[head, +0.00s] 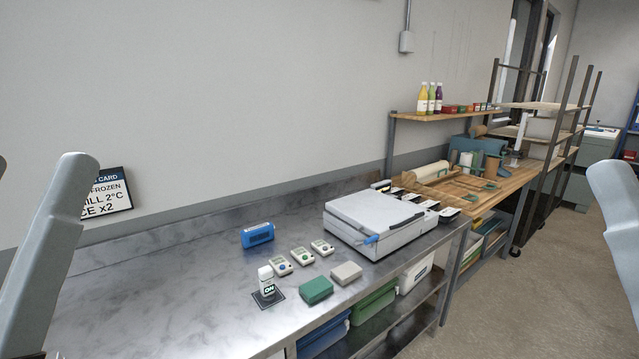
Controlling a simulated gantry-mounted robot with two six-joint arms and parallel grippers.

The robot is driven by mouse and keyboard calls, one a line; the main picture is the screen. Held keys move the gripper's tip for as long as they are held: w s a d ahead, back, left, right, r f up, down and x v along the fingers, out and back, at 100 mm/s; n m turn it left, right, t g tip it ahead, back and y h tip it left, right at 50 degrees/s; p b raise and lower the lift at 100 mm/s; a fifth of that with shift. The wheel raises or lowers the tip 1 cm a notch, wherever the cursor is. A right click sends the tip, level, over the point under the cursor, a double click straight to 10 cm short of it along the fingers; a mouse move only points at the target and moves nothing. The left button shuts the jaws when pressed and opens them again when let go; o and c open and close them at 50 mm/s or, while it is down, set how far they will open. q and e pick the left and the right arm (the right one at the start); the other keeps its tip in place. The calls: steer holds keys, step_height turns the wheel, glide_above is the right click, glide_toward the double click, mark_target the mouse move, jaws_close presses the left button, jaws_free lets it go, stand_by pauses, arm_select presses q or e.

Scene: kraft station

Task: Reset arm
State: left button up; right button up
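In the head view, part of my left arm stands upright at the left edge, over the near left of the steel table (150,297). Part of my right arm stands at the right edge, over the floor side. Neither gripper's fingertips show, so whether they are open or shut is hidden. Neither visible arm part appears to touch anything on the table.
A white lidded box (372,222), a blue device (257,235), a white bottle (266,281), several small meters (303,256), a green block (316,290) and a grey block (346,273) occupy the table's middle and right. Its left part is clear. A shelf (445,115) holds bottles.

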step_height(320, 180, up, 36)
steer(key=p, duration=3.3)
